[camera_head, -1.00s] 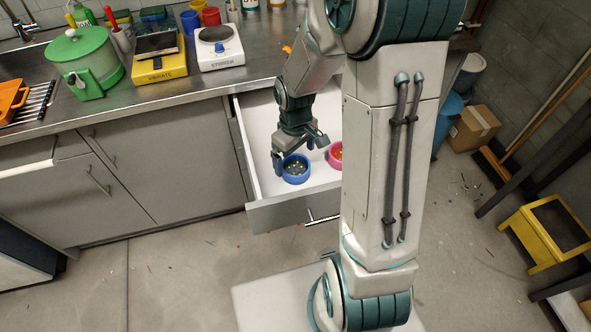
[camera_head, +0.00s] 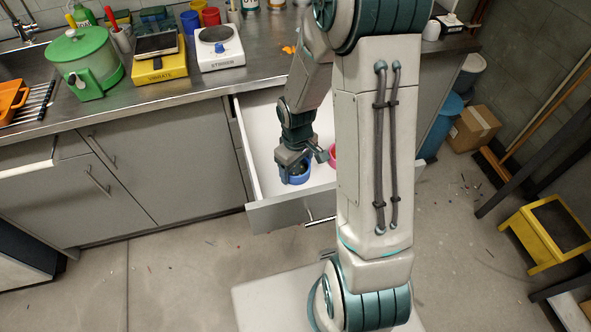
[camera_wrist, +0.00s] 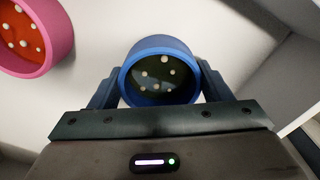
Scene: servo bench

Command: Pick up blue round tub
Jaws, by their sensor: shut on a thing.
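The blue round tub (camera_head: 297,179) is in the open white drawer, near its front. It holds dark contents with several pale bits, clear in the wrist view, where the tub's blue rim (camera_wrist: 130,62) shows. My gripper (camera_head: 294,168) is over the tub from above. In the wrist view one finger is on each side of the tub, and the gripper (camera_wrist: 160,92) is shut on it. The head view does not show clearly whether the tub is touching the drawer floor.
A pink round tub (camera_wrist: 62,42) with orange contents and pale dots lies beside the blue one, partly hidden by my arm in the head view. The drawer front (camera_head: 285,213) and side walls surround them.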

